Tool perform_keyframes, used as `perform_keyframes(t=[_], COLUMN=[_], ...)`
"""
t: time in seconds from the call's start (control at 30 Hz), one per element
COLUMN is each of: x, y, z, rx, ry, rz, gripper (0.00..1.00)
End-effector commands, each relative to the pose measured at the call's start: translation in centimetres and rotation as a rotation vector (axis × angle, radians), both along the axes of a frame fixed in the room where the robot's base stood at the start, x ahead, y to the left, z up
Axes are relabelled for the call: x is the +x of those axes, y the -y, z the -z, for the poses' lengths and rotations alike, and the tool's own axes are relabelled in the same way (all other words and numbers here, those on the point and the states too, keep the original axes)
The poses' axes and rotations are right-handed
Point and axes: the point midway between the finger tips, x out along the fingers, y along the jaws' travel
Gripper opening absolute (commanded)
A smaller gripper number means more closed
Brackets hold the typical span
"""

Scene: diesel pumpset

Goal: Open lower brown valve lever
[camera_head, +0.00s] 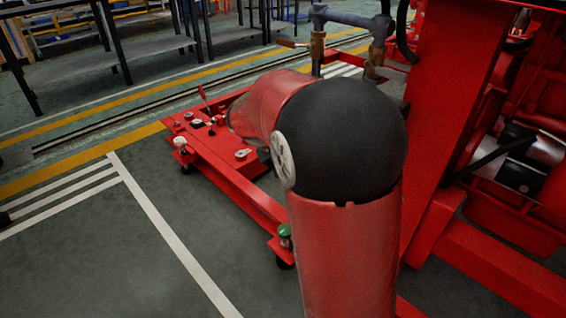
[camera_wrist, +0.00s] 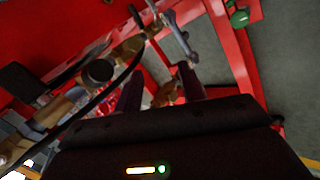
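In the head view, a brown lever handle (camera_head: 291,43) sticks out left from a brass-coloured valve (camera_head: 317,46) on a grey pipe. A second brass-coloured valve (camera_head: 374,60) is to its right, and its lever is not clear. My gripper (camera_wrist: 159,78) shows in the wrist view with its two dark fingers apart. A brown piece (camera_wrist: 166,94) shows between the fingers; I cannot tell whether it is a lever or whether it is touched. A brass-coloured valve (camera_wrist: 129,49) lies beyond and left of the fingers. My arm hides my gripper in the head view.
A red base frame (camera_head: 235,178) with switches and a small red lever (camera_head: 203,95) lies beyond my arm. A red upright panel (camera_head: 455,95) stands at right. A green knob (camera_wrist: 239,17) is at upper right in the wrist view. Open floor (camera_head: 90,250) is at left.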

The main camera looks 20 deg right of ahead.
Motion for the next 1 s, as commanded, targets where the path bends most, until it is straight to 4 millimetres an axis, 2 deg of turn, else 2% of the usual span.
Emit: perform_keyframes(t=[0.03,0.27,0.4,0.5,0.6,0.7,0.87,1.0], x=[2.1,10.7,15.7,18.7,20.8,22.1,22.9,23.5], y=[0.7,3.3,3.4,2.9,2.2,1.7,2.0,3.9], z=[2.4,9.2,13.9,16.8,19.1,20.5,21.1,21.1], rx=[-0.07,-0.406,-0.611,-0.734,-0.824,-0.879,-0.905,-0.905], ry=[-0.025,-0.058,-0.05,-0.034,-0.016,-0.001,0.009,0.007], rz=[-0.001,-0.041,-0.111,-0.172,-0.229,-0.268,-0.286,-0.284], gripper=[0.4,0.4,0.4,0.4,0.4,0.4,0.4,0.4])
